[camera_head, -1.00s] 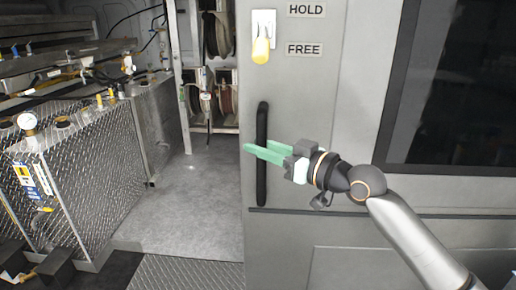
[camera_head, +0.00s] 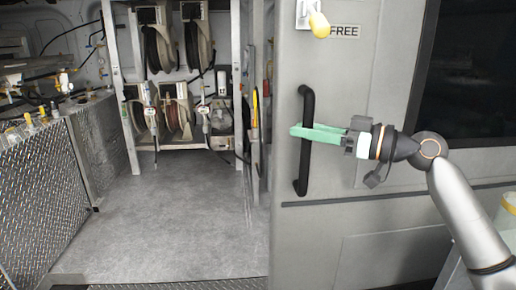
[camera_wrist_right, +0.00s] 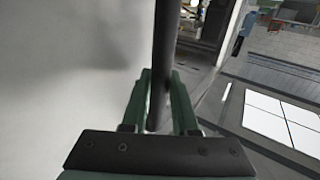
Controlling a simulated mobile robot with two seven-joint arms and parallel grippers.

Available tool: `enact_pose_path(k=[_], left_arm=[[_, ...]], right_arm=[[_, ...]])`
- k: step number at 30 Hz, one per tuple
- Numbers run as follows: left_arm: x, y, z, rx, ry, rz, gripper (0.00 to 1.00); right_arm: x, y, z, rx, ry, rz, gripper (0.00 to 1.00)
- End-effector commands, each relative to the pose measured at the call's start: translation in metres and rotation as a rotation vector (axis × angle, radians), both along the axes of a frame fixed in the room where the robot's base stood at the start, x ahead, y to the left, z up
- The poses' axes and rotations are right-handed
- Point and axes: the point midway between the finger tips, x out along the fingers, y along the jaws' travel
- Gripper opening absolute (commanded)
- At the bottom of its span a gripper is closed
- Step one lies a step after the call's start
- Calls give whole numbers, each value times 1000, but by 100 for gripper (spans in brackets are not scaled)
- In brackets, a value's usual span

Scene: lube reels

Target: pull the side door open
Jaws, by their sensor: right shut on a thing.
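The grey side door (camera_head: 385,80) fills the right half of the head view, with a dark window and a black vertical bar handle (camera_head: 303,172) near its left edge. My right gripper (camera_head: 303,131) has its green fingers around the handle's upper middle. In the right wrist view the handle (camera_wrist_right: 164,50) runs between the two green fingers (camera_wrist_right: 160,105), and the gripper is shut on it. The doorway to the left of the door is open onto the inside. My left gripper is not in view.
A yellow-tipped lever (camera_head: 319,24) sits on the door above the handle, beside a FREE label (camera_head: 344,31). Hose reels (camera_head: 160,48) hang on a rack inside. A diamond-plate cabinet (camera_head: 40,165) stands at the left. The grey floor (camera_head: 175,215) between is clear.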

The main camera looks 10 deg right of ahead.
Motion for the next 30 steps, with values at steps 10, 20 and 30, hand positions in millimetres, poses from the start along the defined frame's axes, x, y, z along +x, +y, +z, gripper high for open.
enact_pose_path(k=[10,20,30], left_arm=[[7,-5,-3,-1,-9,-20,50],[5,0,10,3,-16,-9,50],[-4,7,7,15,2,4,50]], right_arm=[[-3,-127,0,5,4,-5,0],[-6,-202,2,3,4,2,0],[-7,-239,0,0,4,5,0]])
